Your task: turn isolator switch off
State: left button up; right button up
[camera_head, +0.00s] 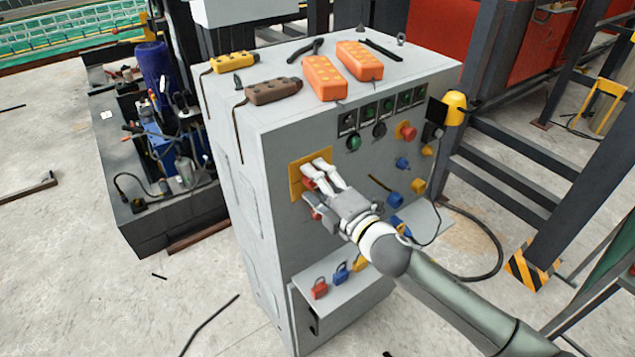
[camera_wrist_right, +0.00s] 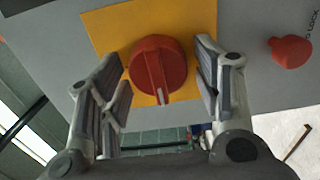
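The isolator switch is a red rotary knob (camera_wrist_right: 158,68) on a yellow plate (camera_wrist_right: 105,32), seen in the right wrist view. In the head view the yellow plate (camera_head: 296,183) is on the left part of the grey cabinet's front, and the knob is mostly hidden by my gripper. My right gripper (camera_wrist_right: 163,88) is open, with one finger on each side of the knob. Small gaps seem to show between the fingers and the knob. A pale mark on the knob's handle points toward the bottom of the wrist view. My left gripper is not in view.
The grey cabinet (camera_head: 270,230) carries pendant controls (camera_head: 325,78) on top. Buttons and a red emergency stop (camera_head: 407,131) are right of the plate. A shelf below holds red (camera_head: 320,288) and blue (camera_head: 341,273) padlocks. A red knob (camera_wrist_right: 291,51) is beside the plate.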

dwell(0.3)
jog(key=v, duration=1.2)
